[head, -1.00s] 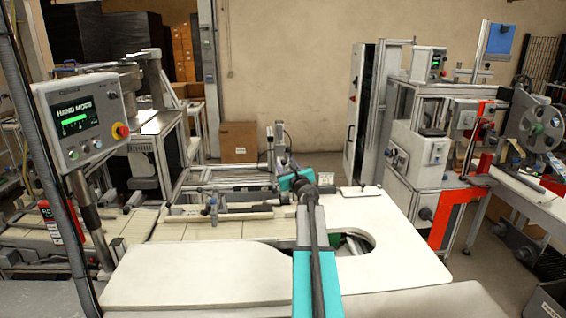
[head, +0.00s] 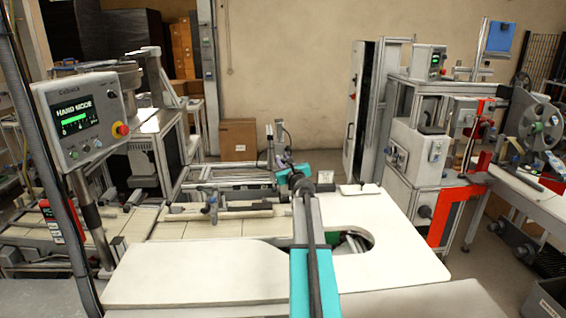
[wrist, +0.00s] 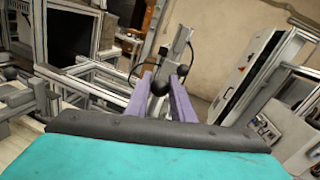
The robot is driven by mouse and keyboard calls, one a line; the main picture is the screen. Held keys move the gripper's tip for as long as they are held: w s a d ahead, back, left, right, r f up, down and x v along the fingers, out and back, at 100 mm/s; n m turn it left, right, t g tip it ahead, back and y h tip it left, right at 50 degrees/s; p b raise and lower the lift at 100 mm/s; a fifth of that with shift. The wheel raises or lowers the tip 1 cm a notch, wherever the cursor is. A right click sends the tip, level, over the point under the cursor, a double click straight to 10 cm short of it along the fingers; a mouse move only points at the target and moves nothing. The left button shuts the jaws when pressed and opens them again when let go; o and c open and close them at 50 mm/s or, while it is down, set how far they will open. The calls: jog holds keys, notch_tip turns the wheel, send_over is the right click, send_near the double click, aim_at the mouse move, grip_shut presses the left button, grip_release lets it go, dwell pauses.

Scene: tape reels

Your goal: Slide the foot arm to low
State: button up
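In the wrist view my gripper (wrist: 160,76) has two purple fingers standing apart. A black ball knob (wrist: 160,87) shows in the gap between them; whether it lies between the fingers or behind them I cannot tell, and no contact is visible. A grey upright post (wrist: 177,48) with a black cable stands just beyond the fingertips. I cannot tell for certain which part is the foot arm.
A metal frame with rails (head: 225,180) lies left of my gripper. A white tabletop (head: 200,272) with a rounded cutout is below my arm. A control panel (head: 80,115) reading HAND MODE stands at the left. A reel machine (head: 430,150) is at the right. A cardboard box (head: 238,140) is behind.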

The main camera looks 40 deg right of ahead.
grip_shut()
notch_tip(320, 180, down, 5)
jog(key=b, duration=0.5)
jog(key=shift+a+f, duration=0.1)
jog(key=shift+f, duration=0.15)
jog(key=o, duration=0.7)
grip_release()
jog(key=shift+s, duration=0.15)
